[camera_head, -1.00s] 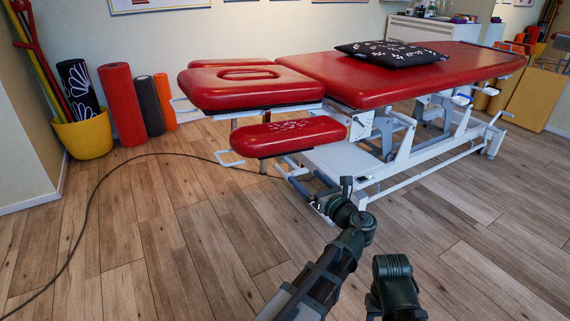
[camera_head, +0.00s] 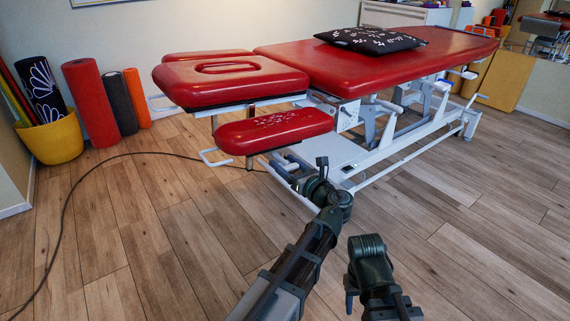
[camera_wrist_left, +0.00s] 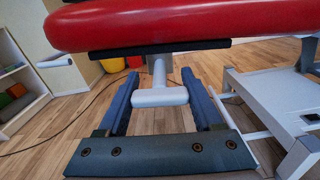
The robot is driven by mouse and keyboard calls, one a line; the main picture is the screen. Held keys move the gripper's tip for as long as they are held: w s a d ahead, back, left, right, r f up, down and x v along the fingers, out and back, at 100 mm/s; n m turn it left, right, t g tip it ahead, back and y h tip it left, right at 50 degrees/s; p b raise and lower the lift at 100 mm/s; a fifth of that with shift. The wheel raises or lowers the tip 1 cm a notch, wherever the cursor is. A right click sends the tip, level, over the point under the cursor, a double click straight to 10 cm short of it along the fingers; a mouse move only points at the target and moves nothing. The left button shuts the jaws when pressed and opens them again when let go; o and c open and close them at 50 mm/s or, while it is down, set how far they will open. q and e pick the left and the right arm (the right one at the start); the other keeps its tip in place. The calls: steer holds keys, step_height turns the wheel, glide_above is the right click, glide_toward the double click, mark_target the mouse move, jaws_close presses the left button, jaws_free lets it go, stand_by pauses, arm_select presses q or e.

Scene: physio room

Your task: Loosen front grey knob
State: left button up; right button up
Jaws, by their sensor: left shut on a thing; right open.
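The grey knob (camera_wrist_left: 160,97) is a pale T-shaped handle on a short stem under a red pad. In the left wrist view, the two blue-grey fingers of my left gripper (camera_wrist_left: 160,92) lie on either side of its bar, shut on it. In the head view, my left gripper (camera_head: 286,166) reaches under the small red armrest pad (camera_head: 275,130) at the table's near end, and the knob is hard to make out there. My right gripper (camera_head: 352,289) is low beside the left arm, largely hidden, and away from the table; it holds nothing visible.
The red treatment table (camera_head: 350,62) stands on a white frame (camera_head: 385,160), with a black cushion (camera_head: 370,39) on top. A dark cable (camera_head: 75,190) crosses the floor at left. A yellow bin (camera_head: 52,137) and foam rollers (camera_head: 92,95) stand by the wall. The front floor is clear.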

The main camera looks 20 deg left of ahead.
arm_select(q)
steer(key=c, duration=0.4)
steer(key=n, duration=0.7)
steer(key=shift+n, duration=0.3)
steer(key=n, duration=0.5)
steer(key=shift+n, duration=2.7)
